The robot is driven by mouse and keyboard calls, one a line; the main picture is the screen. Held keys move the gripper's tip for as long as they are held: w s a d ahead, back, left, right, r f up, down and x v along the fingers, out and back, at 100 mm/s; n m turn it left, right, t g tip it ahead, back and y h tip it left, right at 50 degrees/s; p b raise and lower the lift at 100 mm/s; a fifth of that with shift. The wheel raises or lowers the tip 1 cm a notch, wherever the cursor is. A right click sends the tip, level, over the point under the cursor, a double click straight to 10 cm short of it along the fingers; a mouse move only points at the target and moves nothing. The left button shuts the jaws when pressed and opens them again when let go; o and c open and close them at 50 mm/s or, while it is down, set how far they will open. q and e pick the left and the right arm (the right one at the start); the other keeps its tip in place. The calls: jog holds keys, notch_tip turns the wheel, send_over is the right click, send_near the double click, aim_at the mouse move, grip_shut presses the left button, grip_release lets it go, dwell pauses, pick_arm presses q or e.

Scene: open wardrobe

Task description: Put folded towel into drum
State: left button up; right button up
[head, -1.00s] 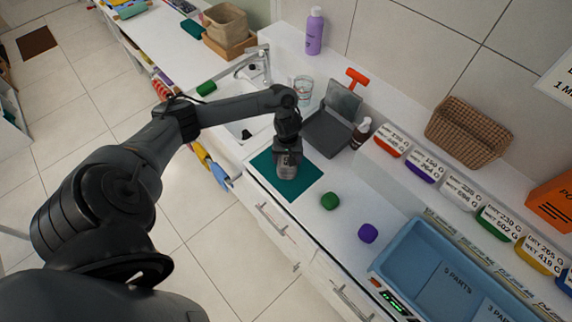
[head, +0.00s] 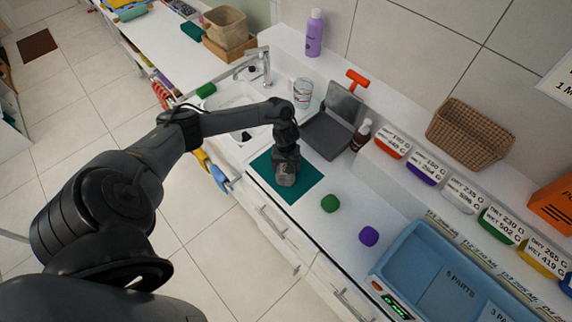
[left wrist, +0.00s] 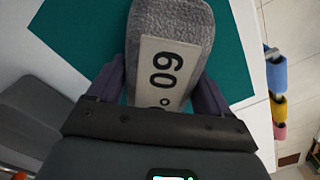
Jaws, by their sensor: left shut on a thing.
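A grey woven cloth bundle, taken as the folded towel (left wrist: 172,28), carries a pale tag reading 60°. In the head view, the towel (head: 286,179) is mostly hidden below my left gripper. My left gripper (left wrist: 165,98) has its fingers on both sides of the towel and is shut on it. In the head view, my left gripper (head: 286,163) points down over a teal mat (head: 309,188). I cannot tell whether the towel touches the mat. No drum can be made out. My right gripper is not in view.
A dark grey open-lidded box (head: 328,134) stands behind the mat, with a brown bottle (head: 361,135) beside it. Green (head: 330,203) and purple (head: 369,236) lumps lie to the right, before a blue tray (head: 407,257). A sink (head: 238,137) is at left.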

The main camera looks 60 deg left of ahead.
pick_arm(q)
jog(key=o, duration=1)
jog(key=shift+o, duration=0.2)
notch_tip(320, 180, up, 11)
jog(key=p, duration=0.3)
jog(key=w+d+f+m+t+h, duration=0.1)
jog(key=d+m+t, duration=0.3)
jog(key=d, duration=0.9)
jog(key=d+f+m+t+h, duration=0.15)
jog(key=d+m, duration=0.55)
jog(key=d, duration=0.7)
jog(key=s+d+r+m+y, duration=0.2)
jog(key=s+d+r, duration=0.2)
jog(key=s+r, duration=0.1)
jog(key=s+a+r+g, duration=0.1)
jog(key=s+a, duration=0.1)
jog(key=s, duration=0.3)
jog(key=s+a+r+g, duration=0.1)
jog(key=s+a+r, duration=0.1)
jog(key=s, duration=0.3)
jog(key=shift+r+m, duration=0.3)
jog(key=shift+m, duration=0.1)
